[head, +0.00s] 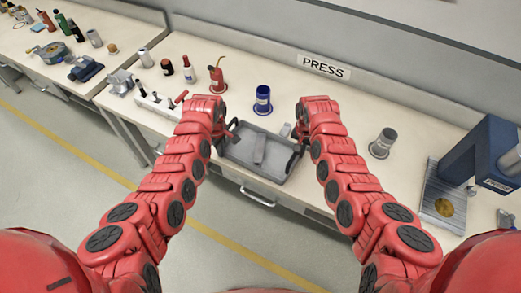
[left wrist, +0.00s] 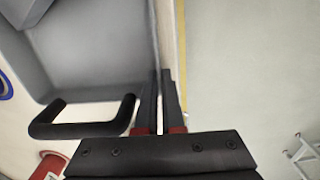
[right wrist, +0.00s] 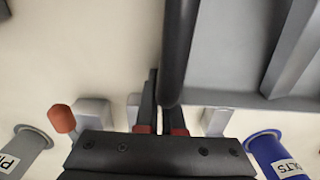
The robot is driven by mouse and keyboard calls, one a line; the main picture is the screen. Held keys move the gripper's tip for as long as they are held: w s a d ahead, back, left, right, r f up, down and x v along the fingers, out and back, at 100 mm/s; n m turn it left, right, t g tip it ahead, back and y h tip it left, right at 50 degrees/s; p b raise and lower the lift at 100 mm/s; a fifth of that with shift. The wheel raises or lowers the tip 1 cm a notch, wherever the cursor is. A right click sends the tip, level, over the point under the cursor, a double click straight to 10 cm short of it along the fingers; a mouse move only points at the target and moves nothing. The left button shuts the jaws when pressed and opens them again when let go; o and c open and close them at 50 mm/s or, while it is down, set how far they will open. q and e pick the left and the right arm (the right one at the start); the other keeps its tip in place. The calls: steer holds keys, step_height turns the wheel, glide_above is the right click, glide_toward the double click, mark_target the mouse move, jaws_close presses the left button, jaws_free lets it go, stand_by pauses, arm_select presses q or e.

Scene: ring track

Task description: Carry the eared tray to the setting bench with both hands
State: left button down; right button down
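The grey eared tray (head: 239,152) lies at the front edge of the bench, between my two grippers. A raised grey strip (head: 260,149) runs across its inside. My left gripper (head: 223,133) is at its left end. In the left wrist view, the black ear (left wrist: 85,128) is beside my left fingers (left wrist: 160,88), which are close together with nothing seen between them. My right gripper (head: 299,134) is at the right end. In the right wrist view, a black ear bar (right wrist: 180,50) overlaps the close-set right fingers (right wrist: 157,90); it appears beside them. Which bench is the setting bench cannot be told.
The bench (head: 330,107) carries a PRESS sign (head: 324,66). A blue cup (head: 263,100) stands behind the tray, a grey cup (head: 383,142) to the right. A blue press (head: 485,150) is at far right. Bottles and another bench (head: 110,20) are left.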

arm_select(q)
steer(key=shift+r, duration=0.15)
arm_select(e)
steer(key=shift+a+r, duration=0.1)
steer(key=shift+r, duration=0.05)
